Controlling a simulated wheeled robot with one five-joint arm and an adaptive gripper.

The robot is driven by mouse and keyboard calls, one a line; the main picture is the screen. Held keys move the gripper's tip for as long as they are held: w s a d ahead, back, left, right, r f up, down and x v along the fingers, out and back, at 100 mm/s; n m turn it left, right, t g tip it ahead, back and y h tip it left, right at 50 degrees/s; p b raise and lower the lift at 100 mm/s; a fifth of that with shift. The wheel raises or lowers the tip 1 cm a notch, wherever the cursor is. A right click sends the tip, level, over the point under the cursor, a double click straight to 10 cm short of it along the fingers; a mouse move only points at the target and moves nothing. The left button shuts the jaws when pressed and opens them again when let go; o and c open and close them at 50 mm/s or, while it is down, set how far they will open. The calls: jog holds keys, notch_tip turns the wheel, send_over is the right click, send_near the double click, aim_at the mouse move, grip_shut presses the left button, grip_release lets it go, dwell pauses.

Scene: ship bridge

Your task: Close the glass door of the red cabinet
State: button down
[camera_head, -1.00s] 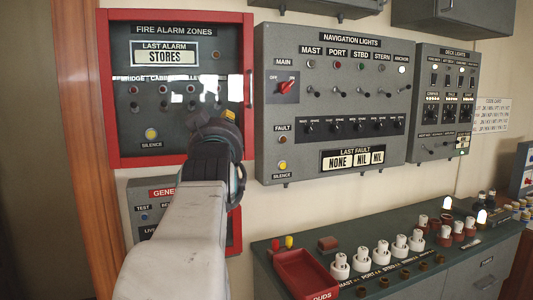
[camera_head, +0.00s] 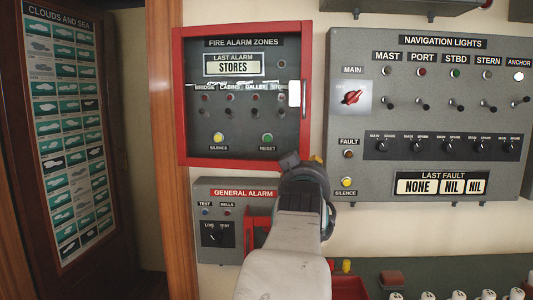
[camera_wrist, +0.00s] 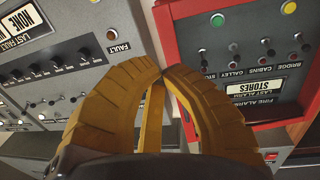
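The red cabinet (camera_head: 178,100), labelled Fire Alarm Zones, is on the wall in the head view. Its glass door (camera_head: 245,125) lies over the panel and looks flush or nearly so; I cannot tell whether a small gap remains. My gripper (camera_head: 300,160) is just below the cabinet's lower right corner, pointing at the wall. In the wrist view, its yellow fingers (camera_wrist: 163,70) meet at the tips with nothing seen between them. The red frame (camera_wrist: 172,30) shows upside down, right of the fingers.
The grey navigation lights panel (camera_head: 430,110) is close to the right of the cabinet. A general alarm box (camera_head: 218,238) is below. A counter (camera_head: 450,272) with a red tray (camera_head: 348,287) is at lower right. A wooden post (camera_head: 172,200) and a cloud poster (camera_head: 70,130) are left.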

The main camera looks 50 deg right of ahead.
jog(key=p+x, duration=0.7)
jog(key=x, duration=0.4)
jog(key=shift+d, duration=0.3)
jog(key=x, duration=0.5)
jog(key=shift+w+d+r, duration=0.1)
jog(key=shift+w+r, duration=0.1)
dwell(0.4)
